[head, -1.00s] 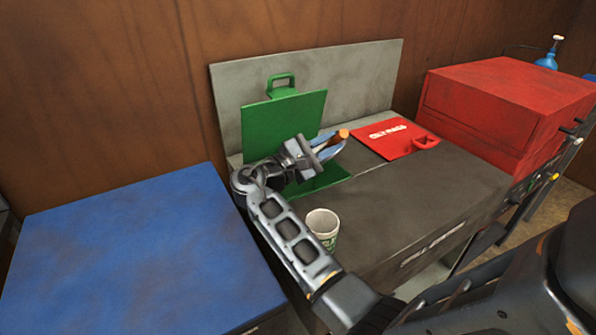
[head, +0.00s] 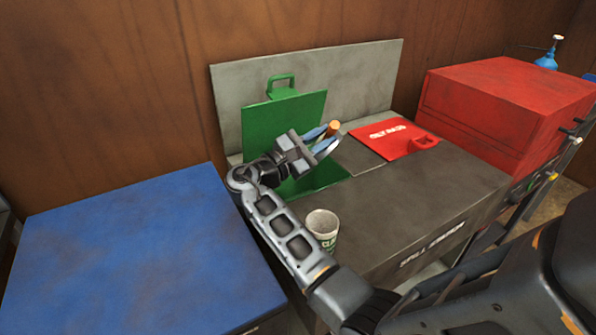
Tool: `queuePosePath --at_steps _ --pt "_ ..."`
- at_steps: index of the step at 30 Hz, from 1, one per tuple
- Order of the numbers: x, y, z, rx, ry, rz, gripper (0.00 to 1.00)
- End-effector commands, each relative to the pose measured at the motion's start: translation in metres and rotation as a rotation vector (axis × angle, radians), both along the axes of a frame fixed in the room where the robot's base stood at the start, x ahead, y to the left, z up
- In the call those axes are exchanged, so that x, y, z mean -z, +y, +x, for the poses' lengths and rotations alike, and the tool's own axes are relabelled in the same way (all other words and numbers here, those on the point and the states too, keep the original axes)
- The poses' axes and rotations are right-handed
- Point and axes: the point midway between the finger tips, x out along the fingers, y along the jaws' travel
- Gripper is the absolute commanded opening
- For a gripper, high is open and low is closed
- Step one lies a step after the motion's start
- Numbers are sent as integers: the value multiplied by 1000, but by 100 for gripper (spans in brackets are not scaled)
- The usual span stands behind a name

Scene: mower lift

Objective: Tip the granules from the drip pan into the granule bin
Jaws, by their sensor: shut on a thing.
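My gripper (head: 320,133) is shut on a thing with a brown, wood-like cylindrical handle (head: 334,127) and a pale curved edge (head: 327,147). I take it to be the drip pan, but the fingers and wrist hide most of it. It is held tilted above the open hatch of the grey station. The hatch has a raised green lid (head: 270,127) and a green-walled opening (head: 325,175), which looks like the granule bin. My wrist covers part of this opening. No granules can be made out in the pan or in the bin.
A shut red lid (head: 385,138) lies to the right on the grey station (head: 420,195). A white cup with green lettering (head: 322,228) stands at its front left. A blue cabinet (head: 130,255) is at left, a red box (head: 505,105) at right. A grey backboard (head: 365,80) stands behind.

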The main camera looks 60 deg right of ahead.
Motion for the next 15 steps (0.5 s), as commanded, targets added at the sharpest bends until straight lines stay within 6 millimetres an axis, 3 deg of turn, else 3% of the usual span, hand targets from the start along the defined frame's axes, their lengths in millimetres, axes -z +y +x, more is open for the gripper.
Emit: queuePosePath --at_steps 15 --pt "-8 0 10 -1 69 1 0"
